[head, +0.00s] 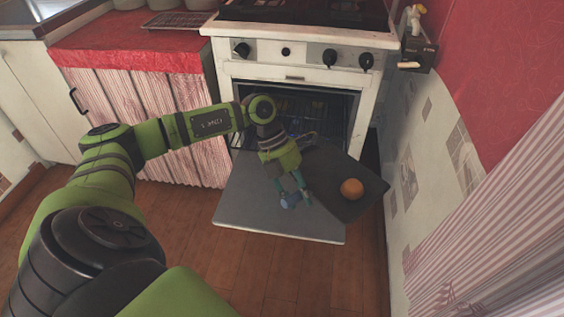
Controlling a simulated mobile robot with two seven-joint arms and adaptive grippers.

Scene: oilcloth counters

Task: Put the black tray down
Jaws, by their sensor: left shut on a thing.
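The black tray (328,172) is a flat dark square sheet at the right side of the open oven door (250,205). An orange, round fruit-like thing (352,188) sits on its right part. My left gripper (296,196) points down at the tray's left edge and is shut on it. The tray overlaps the door and reaches past its right edge. I cannot tell whether its underside touches the door. My right gripper is not in view.
The white stove (300,72) stands behind, with its dark oven cavity (310,112) open. A wall (420,150) is close on the right. A red-covered counter (130,45) with a striped curtain is at the left. Wooden floor (200,240) lies in front.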

